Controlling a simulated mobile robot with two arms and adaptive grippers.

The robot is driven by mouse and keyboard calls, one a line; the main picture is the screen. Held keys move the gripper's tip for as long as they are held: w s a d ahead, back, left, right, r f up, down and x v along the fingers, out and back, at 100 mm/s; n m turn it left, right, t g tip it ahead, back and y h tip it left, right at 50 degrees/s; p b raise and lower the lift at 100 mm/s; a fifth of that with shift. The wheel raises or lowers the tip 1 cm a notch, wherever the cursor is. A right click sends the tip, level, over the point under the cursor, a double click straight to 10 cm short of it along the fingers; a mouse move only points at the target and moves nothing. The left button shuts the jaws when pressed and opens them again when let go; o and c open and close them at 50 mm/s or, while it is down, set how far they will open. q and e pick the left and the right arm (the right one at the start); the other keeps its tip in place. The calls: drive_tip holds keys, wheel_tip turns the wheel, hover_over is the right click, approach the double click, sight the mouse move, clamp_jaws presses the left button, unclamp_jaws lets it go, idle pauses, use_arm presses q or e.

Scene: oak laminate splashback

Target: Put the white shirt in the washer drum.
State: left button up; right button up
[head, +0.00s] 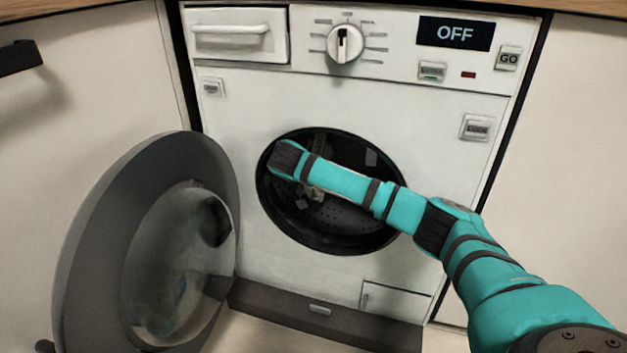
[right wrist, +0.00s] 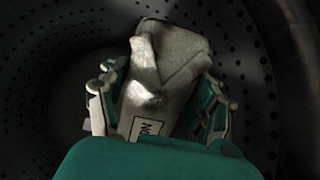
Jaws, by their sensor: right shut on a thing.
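The washer drum (head: 345,220) is open at the front, a dark perforated bowl in the white machine. My right arm reaches in from the right, and its wrist is at the drum opening. In the right wrist view my right gripper (right wrist: 158,108) is shut on the white shirt (right wrist: 172,58). The shirt is a crumpled, folded bundle between the fingers, with a printed label near the palm. The perforated drum wall (right wrist: 60,65) surrounds it in that view. In the head view my wrist hides much of the gripper and the shirt. My left gripper is out of view.
The round washer door (head: 85,245) is swung wide open to the left of the opening. The panel above has a dial (head: 345,43), a display (head: 455,34) reading OFF and a GO button (head: 508,58). Pale cabinet fronts stand close on both sides.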

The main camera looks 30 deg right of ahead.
drive_tip(key=o, duration=1.4)
drive_tip(key=v, duration=1.2)
